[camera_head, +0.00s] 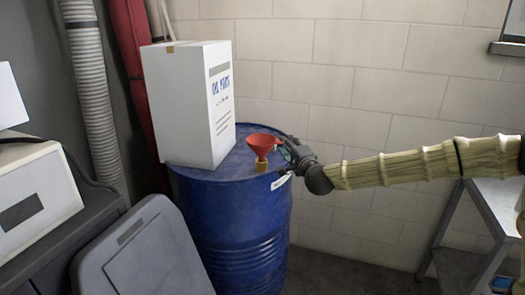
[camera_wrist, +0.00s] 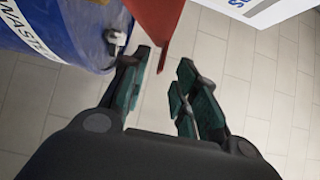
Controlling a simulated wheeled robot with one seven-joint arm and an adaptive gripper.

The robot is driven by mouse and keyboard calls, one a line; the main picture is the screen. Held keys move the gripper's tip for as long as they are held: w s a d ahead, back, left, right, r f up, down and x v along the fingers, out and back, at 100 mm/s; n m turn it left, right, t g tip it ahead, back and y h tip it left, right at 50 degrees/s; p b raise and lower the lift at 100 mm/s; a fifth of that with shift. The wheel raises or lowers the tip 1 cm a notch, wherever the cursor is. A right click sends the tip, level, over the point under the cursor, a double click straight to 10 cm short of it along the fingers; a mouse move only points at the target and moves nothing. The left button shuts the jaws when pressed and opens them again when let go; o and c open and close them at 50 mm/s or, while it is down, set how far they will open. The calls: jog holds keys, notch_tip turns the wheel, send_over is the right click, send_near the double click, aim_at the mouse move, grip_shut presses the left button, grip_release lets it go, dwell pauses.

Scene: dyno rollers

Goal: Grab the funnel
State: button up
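A red funnel (camera_head: 263,142) stands with its wide mouth up on the top of a blue drum (camera_head: 235,215), near the drum's right edge. A small yellow-brown piece (camera_head: 261,166) shows under its spout. My gripper (camera_head: 284,148) is close to the funnel's right side in the head view. In the wrist view the gripper (camera_wrist: 165,62) is open, with dark green finger pads. The funnel's narrow red part (camera_wrist: 158,22) reaches down between the fingertips, nearer the left finger. I cannot tell whether that finger touches it. Nothing is gripped.
A tall white box (camera_head: 190,100) stands on the drum, left of the funnel. A grey bin lid (camera_head: 145,250) and a beige machine (camera_head: 38,195) are at the left. A metal table (camera_head: 495,205) is at the right. A white brick wall is behind the drum.

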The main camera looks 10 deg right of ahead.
jog(key=shift+w+a, duration=0.1)
jog(key=shift+w, duration=1.4)
jog(key=shift+f, duration=0.1)
grip_shut()
